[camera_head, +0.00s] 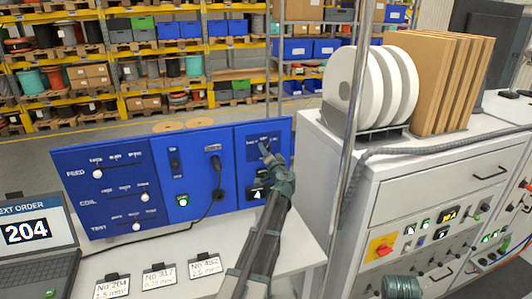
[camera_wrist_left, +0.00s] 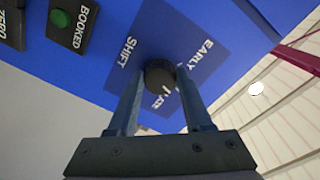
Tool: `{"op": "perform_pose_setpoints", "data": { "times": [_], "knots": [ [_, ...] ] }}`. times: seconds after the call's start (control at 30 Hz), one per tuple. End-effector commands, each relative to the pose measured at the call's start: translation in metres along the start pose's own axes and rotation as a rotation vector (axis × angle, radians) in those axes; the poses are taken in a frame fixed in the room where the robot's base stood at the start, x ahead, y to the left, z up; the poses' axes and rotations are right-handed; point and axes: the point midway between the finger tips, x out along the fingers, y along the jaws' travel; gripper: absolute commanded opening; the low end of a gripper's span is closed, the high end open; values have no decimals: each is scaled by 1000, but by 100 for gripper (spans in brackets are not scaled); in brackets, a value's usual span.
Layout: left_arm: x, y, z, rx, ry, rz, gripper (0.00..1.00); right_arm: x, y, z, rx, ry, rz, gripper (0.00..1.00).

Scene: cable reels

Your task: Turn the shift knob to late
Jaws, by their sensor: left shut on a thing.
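The shift knob (camera_wrist_left: 160,75) is a round black knob on a dark blue plate marked SHIFT (camera_wrist_left: 127,52). EARLY (camera_wrist_left: 200,55) is printed on one side of the plate, and part of the LATE lettering (camera_wrist_left: 156,101) shows below the knob. My left gripper (camera_wrist_left: 161,85) has one finger on each side of the knob and is shut on it. I cannot tell for sure where the knob points. In the head view my left gripper (camera_head: 268,152) reaches the right part of the blue panel (camera_head: 216,150) and mostly hides the knob.
A BOOKED button (camera_wrist_left: 61,18) sits beside the shift plate. Sliders and a cable (camera_head: 214,190) are left on the panel. A laptop (camera_head: 35,235) and cards (camera_head: 158,275) stand on the bench. A metal post (camera_head: 350,130) and grey cabinet (camera_head: 400,165) are to the right.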

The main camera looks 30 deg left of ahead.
Motion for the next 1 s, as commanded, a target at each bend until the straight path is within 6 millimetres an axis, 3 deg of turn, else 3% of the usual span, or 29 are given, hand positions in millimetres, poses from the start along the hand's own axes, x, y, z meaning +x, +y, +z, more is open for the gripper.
{"op": "perform_pose_setpoints", "data": {
  "times": [0.6, 1.0],
  "knots": [
    [0, -3, -2, 555, -22, 17, 0, -8, 1, 1, -1, 0, 0, 50],
    [-1, -3, -2, 765, -30, 24, 0, -10, 1, 1, -1, 0, 0, 50]
  ]
}}
